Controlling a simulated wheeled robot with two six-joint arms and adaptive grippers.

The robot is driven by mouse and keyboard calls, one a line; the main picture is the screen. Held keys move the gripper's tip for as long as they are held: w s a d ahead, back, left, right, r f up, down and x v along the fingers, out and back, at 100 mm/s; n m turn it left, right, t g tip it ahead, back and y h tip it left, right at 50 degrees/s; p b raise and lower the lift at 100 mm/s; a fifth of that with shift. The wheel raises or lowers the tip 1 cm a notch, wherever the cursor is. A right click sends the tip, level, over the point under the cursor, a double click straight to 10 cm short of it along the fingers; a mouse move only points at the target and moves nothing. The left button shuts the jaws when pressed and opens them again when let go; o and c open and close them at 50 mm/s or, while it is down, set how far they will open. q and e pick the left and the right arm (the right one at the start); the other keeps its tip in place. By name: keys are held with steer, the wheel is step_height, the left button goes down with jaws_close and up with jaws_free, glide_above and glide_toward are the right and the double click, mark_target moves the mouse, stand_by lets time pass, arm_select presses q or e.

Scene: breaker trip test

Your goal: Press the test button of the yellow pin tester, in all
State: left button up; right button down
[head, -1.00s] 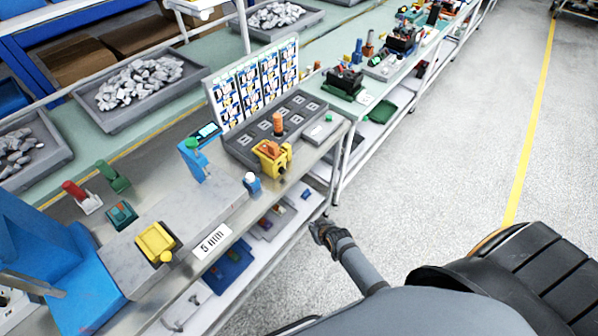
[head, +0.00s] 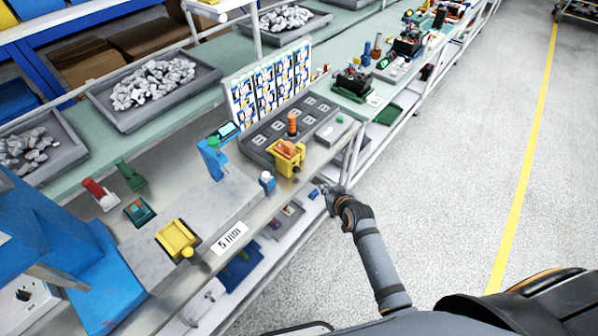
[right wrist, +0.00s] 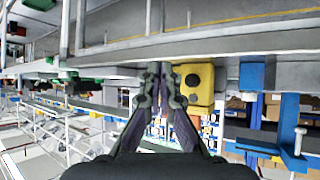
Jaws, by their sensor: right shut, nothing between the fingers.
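A yellow block with an orange top (head: 287,158), which looks like the pin tester, stands at the front edge of the bench, before a dark grey slotted tray. A dark round spot shows on its front side. In the right wrist view the yellow block (right wrist: 199,84) shows two dark round spots, just right of the fingertips. My right gripper (head: 323,190) is shut and empty, off the bench's front edge, right of and below the yellow block, apart from it. It also shows in the right wrist view (right wrist: 160,78). My left gripper is not in view.
The slotted tray (head: 257,144) holds an orange cylinder (head: 292,123). A small blue-and-white piece (head: 267,181), a blue stand (head: 212,158) and another yellow device (head: 176,238) stand to the left. A picture board (head: 270,83) rises behind. The floor at right is clear.

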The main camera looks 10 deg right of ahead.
mark_target(297, 170)
steer(key=w+a+b, duration=0.1)
steer(key=w+a, duration=0.1)
steer(key=w+a+b, duration=0.2)
steer(key=w, duration=0.1)
steer(key=shift+w+a, duration=0.15)
steer(key=shift+w, duration=0.1)
steer(key=shift+w+a, duration=0.4)
steer(key=shift+w, duration=0.1)
stand_by(0.9)
steer(key=shift+w+a, duration=0.25)
steer(key=shift+w, duration=0.1)
steer(key=shift+w+a, duration=0.4)
steer(key=shift+w, duration=0.05)
stand_by(1.1)
steer(key=shift+s+d+p, duration=0.65)
steer(key=shift+s+p, duration=0.15)
